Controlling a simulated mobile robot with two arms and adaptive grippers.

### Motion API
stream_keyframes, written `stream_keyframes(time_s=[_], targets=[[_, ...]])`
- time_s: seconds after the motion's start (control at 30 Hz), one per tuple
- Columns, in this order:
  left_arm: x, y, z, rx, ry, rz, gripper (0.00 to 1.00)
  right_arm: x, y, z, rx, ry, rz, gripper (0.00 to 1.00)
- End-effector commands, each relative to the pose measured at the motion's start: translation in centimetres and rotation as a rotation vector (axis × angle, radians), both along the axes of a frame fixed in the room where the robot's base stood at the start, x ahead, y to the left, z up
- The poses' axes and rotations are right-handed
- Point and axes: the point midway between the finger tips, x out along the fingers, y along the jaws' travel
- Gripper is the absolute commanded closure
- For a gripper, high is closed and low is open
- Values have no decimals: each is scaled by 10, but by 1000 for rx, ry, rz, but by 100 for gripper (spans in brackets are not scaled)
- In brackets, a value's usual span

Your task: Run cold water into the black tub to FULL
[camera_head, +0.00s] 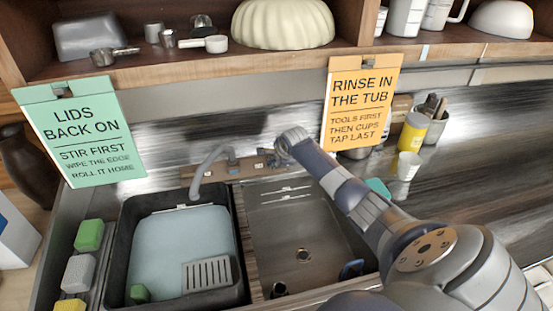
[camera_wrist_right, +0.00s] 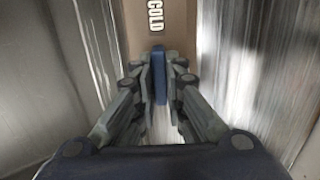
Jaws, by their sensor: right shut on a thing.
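The black tub (camera_head: 120,258) sits in the left basin, with pale blue water (camera_head: 180,240) in it. A small white mark shows on its back inner wall, too small to read. The curved grey spout (camera_head: 212,158) reaches over the tub's back edge; I cannot tell whether water runs. My right gripper (camera_head: 281,148) is at the tap panel behind the sink. In the right wrist view, its fingers (camera_wrist_right: 160,72) are shut on a blue tap handle (camera_wrist_right: 160,88) below a COLD label (camera_wrist_right: 155,17). My left gripper is not in view.
A slotted grey piece (camera_head: 207,274) and a green piece (camera_head: 139,293) are in the tub. The right basin (camera_head: 300,225) is mostly bare. Sponges (camera_head: 79,272) line the left side. A yellow container (camera_head: 412,132) and cup (camera_head: 404,166) stand at right. A shelf (camera_head: 190,62) hangs above.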

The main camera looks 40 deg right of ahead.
Motion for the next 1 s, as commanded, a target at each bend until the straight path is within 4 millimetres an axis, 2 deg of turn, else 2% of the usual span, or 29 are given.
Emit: stream_keyframes(time_s=[0.43,0.47,0.53,1.0], targets=[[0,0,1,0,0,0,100,-1,0,-3,10,2,-12,100],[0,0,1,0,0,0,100,-1,0,-3,10,2,-12,85],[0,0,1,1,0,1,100,-1,1,-3,10,2,-12,69],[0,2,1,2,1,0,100,-3,1,3,7,-3,-10,69]])
